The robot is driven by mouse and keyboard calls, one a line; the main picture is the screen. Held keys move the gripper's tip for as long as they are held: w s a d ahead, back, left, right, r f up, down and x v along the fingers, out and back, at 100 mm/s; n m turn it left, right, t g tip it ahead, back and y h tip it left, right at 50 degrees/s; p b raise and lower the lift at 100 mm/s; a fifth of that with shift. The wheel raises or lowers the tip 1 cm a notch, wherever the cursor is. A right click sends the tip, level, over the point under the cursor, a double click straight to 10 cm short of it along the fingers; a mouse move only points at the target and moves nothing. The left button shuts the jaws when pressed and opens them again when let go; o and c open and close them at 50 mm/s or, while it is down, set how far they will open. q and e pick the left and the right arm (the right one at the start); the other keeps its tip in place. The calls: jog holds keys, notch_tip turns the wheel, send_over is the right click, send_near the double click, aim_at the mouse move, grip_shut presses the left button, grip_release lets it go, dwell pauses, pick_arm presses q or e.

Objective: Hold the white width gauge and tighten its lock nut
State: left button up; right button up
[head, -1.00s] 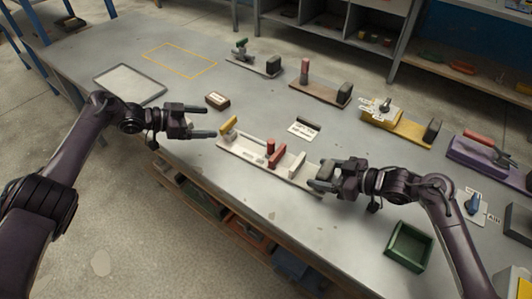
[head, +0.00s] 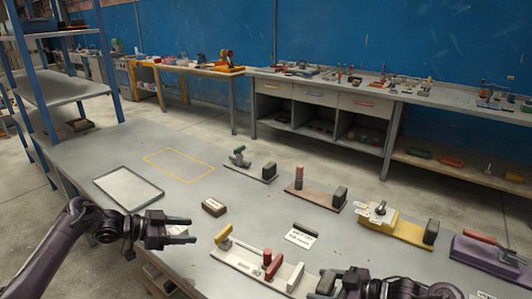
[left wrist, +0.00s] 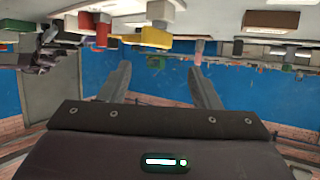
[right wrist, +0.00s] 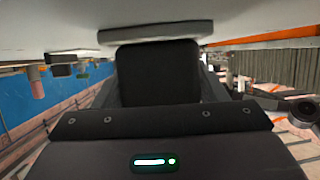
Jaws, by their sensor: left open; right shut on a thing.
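The white width gauge (head: 240,264) lies near the table's front edge in the head view. It has a yellow lever (head: 223,234) at its left end, a red knob (head: 274,266) and an upright white block (head: 295,277). I cannot make out the lock nut for certain. My right gripper (head: 328,286), partly cut off by the lower edge, is shut on a dark block at the gauge's right end. That dark block (right wrist: 158,75) fills the jaws in the right wrist view. My left gripper (head: 190,229) is open and empty, left of the yellow lever and apart from it.
Behind the gauge are a label card (head: 300,238), a small brown box (head: 214,206) and other gauges: green-handled (head: 250,171), brown (head: 315,195), yellow (head: 398,226) and purple (head: 490,256). A grey-framed tray (head: 129,188) and a bare yellow-outlined area (head: 180,164) lie at left.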

aim_at(223, 231)
pick_arm(q)
jog(key=f, duration=0.1)
jog(key=d+f+n+t+y, duration=0.1)
jog(key=f, duration=0.1)
jog(key=shift+s+f+y, duration=0.1)
jog(key=shift+s+y, duration=0.05)
jog(key=shift+y, duration=0.15)
jog(key=c, duration=0.4)
jog(key=shift+s+d+f+n+t+y, duration=0.2)
jog(key=shift+f+n+t+y, duration=0.1)
jog(key=shift+n+t+y, duration=0.15)
jog(key=shift+s+d+n+t+y, duration=0.15)
jog(key=shift+d+n+t+y, duration=0.1)
jog(key=shift+n+t, duration=0.1)
jog(key=s+d+r+n+t+y, duration=0.2)
jog(key=s+d+r+n+t, duration=0.1)
jog(key=s+r+n+t, duration=0.1)
jog(key=shift+g, duration=0.3)
jog(key=x, duration=1.1)
jog(key=shift+w+a, duration=0.1)
jog(key=shift+w, duration=0.25)
